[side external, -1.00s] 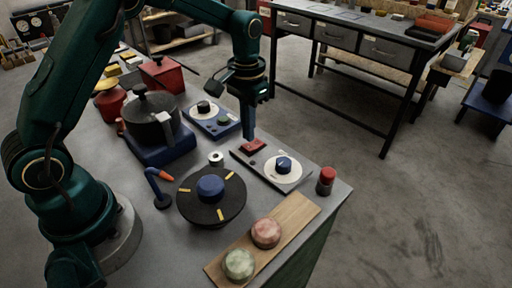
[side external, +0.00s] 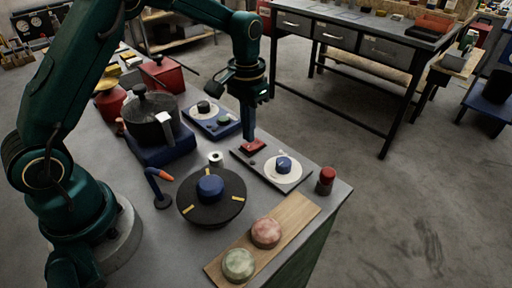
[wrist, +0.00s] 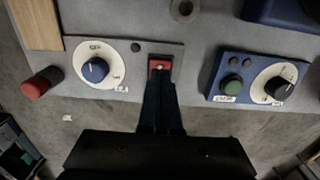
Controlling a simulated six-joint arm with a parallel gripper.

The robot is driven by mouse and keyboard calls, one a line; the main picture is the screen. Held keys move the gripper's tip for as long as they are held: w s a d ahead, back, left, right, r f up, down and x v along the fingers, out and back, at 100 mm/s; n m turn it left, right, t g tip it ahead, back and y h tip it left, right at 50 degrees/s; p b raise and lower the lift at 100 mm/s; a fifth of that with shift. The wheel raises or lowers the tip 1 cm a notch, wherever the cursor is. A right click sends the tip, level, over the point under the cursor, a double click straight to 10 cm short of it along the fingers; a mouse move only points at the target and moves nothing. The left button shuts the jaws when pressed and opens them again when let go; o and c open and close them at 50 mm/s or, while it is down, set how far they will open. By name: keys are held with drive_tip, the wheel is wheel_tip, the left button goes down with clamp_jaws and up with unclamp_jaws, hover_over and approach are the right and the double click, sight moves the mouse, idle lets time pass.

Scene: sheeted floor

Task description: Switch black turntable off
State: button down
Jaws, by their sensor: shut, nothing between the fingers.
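The black turntable (side external: 190,200) is a round dark disc with yellow marks and a blue knob (side external: 210,186) on top, on the bench. Beside it lies a grey control box (side external: 292,181) with a red switch (side external: 258,147) and a white dial with a blue knob (side external: 284,164). In the wrist view the red switch (wrist: 159,64) and blue knob (wrist: 95,70) also show. My gripper (side external: 249,139) is shut and empty, pointing down with its tips at the red switch. The tips (wrist: 159,76) partly cover the switch; I cannot tell whether they press it.
A blue control box (side external: 213,121) with a green button and black knob lies behind the grey box. A red-topped cylinder (side external: 326,180) stands near the bench edge. A wooden board (side external: 292,211) carries two round pieces. A black pot (side external: 151,120) stands on a blue base.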

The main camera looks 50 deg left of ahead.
sight(249, 146)
drive_tip(key=shift+f, duration=1.05)
idle(0.4)
drive_tip(key=shift+r, duration=3.55)
